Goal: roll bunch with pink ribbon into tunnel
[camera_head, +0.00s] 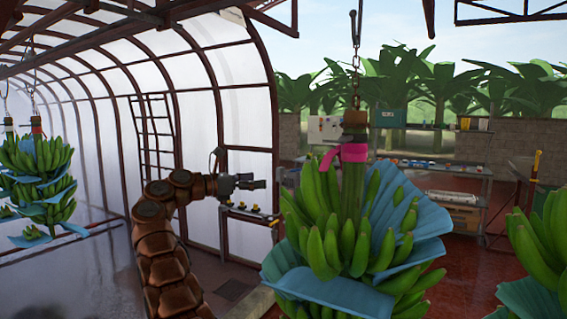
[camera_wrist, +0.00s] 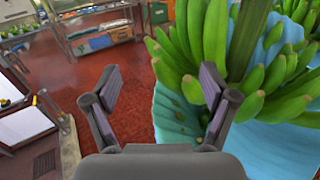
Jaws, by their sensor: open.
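The banana bunch with the pink ribbon (camera_head: 352,152) hangs from a chain (camera_head: 356,65) right of centre in the head view. Its green bananas (camera_head: 322,215) have blue sheets (camera_head: 412,225) between the layers. My gripper (camera_head: 262,184) is left of this bunch, at about the height of its upper fruit. In the wrist view my gripper (camera_wrist: 160,90) is open, with nothing between its fingers. Green bananas (camera_wrist: 205,40) and a blue sheet (camera_wrist: 185,130) lie close beyond the right finger. The tunnel (camera_head: 190,90), with translucent walls and brown ribs, fills the left of the head view.
Other bunches hang inside the tunnel (camera_head: 38,165) and at the right edge (camera_head: 545,245). A metal shelf (camera_head: 440,185) with boxes stands behind. A small table (camera_head: 250,215) stands by the tunnel's edge. Red floor (camera_wrist: 120,65) shows clear between the table and bunch.

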